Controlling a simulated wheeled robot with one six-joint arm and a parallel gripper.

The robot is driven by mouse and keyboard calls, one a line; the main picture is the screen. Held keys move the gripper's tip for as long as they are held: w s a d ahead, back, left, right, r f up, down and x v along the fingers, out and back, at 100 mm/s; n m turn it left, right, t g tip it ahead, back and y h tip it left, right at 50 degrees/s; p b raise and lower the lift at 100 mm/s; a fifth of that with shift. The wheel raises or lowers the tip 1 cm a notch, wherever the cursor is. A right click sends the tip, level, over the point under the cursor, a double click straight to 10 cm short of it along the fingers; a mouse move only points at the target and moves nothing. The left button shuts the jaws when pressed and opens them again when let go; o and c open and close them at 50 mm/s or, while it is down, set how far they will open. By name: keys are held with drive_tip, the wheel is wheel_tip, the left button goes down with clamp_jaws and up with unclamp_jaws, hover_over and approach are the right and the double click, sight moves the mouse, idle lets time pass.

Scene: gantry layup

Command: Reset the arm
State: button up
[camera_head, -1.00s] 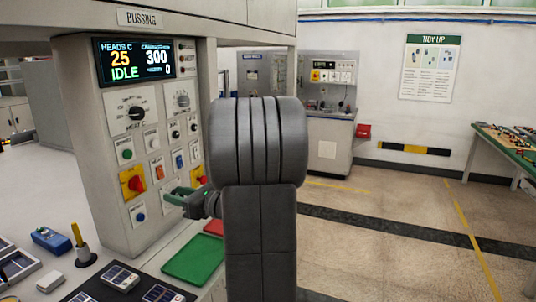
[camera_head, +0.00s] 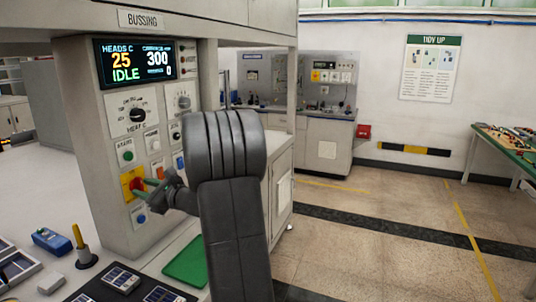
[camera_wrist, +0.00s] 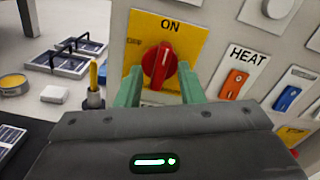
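My gripper (camera_head: 146,186) is at the front of the bussing machine's control panel (camera_head: 105,222), by a red rotary knob (camera_wrist: 159,64) on a yellow plate marked ON. In the wrist view, my gripper's two green fingers (camera_wrist: 160,72) are apart, one on each side of the knob as seen from here. I cannot tell whether they touch it. No loose object shows between them. My dark grey arm covers part of the panel's right side in the head view.
The panel display (camera_head: 136,61) reads HEADS C 25, 300, IDLE. A blue device (camera_head: 51,240), a yellow-handled tool in a holder (camera_head: 80,245) and a green mat (camera_head: 186,262) lie on the bench. Open floor (camera_head: 370,265) lies to the right.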

drive_tip(key=n+b, duration=0.1)
drive_tip(key=n, duration=0.4)
drive_tip(key=shift+n, duration=0.4)
